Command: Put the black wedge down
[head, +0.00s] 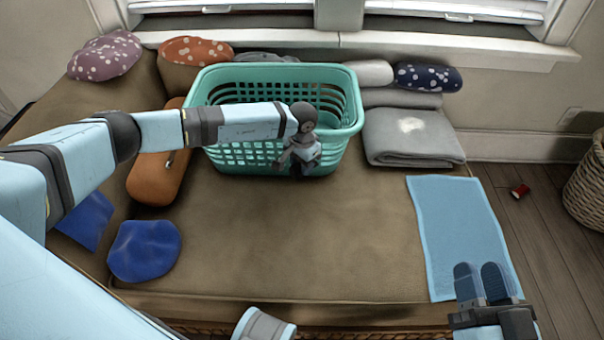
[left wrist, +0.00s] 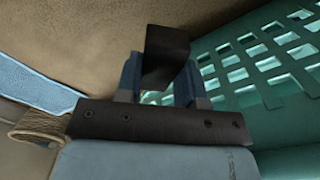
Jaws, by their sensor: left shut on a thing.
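The black wedge (left wrist: 166,55) shows in the left wrist view as a dark block between the two blue fingers of my left gripper (left wrist: 160,80). My left gripper is shut on it. In the head view my left gripper (head: 298,166) is in front of the near wall of the teal basket, over the brown cushion; the wedge is hard to make out there. I cannot tell whether the wedge touches the cushion. My right gripper (head: 482,283) is at the lower right, over the blue cloth's near end, with its fingers together and nothing visible in them.
The teal basket (head: 345,112) stands on the brown cushion (head: 260,235), whose front and middle are clear. A light blue cloth (head: 450,225) lies at the right. Folded grey blankets (head: 410,140) and pillows are at the back. Blue pieces (head: 143,250) and an orange cushion (head: 155,180) lie left.

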